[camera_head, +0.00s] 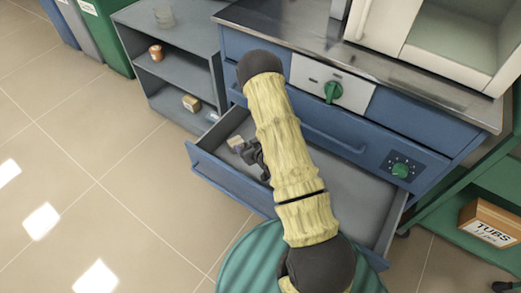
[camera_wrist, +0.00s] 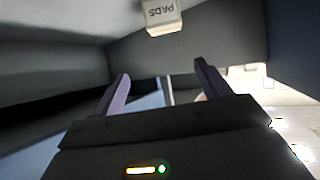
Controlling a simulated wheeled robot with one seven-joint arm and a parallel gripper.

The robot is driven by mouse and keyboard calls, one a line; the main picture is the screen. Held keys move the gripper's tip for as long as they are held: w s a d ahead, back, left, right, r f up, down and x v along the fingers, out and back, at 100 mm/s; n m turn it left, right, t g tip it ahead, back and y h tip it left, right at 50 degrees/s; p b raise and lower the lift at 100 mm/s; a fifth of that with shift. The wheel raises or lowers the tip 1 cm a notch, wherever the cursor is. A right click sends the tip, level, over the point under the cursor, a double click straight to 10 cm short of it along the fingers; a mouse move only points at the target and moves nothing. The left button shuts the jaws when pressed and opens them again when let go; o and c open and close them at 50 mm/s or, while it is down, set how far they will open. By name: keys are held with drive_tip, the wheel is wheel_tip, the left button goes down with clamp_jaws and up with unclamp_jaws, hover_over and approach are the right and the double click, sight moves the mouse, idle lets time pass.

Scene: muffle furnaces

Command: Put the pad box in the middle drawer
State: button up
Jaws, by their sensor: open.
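A blue-fronted drawer (camera_head: 222,178) stands pulled out beneath the steel worktop, its inside grey. The small pale pad box (camera_head: 235,142) lies inside it, toward its left end. In the wrist view the pad box (camera_wrist: 163,16) is at the top edge, its "PADS" lettering upside down and its upper part cut off. My gripper (camera_head: 246,149) is low over the drawer, close beside the box. In the wrist view the fingers of my gripper (camera_wrist: 160,72) are spread apart with nothing between them, and the box is beyond their tips. My arm hides the middle of the drawer.
A closed blue front with a handle (camera_head: 333,138) is above the open drawer. A "TUBS" carton (camera_head: 490,222) sits on a green shelf at right. Tiled floor at left is clear.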

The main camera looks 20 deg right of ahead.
drive_tip(key=s+r+m+g+h, duration=0.1)
drive_tip(key=s+r+g+h, duration=0.2)
drive_tip(key=r, duration=1)
drive_tip(key=s+a+r+g, duration=0.1)
drive_tip(key=s+r+g, duration=0.2)
drive_tip(key=s+r, duration=0.2)
drive_tip(key=s+a+r+m+g, duration=0.1)
drive_tip(key=s+r+g, duration=0.2)
drive_tip(key=s, duration=0.9)
wheel_tip(320, 180, up, 3)
drive_tip(key=shift+s+a+y, duration=0.2)
drive_tip(key=shift+s+y, duration=0.1)
drive_tip(key=shift+y, duration=0.1)
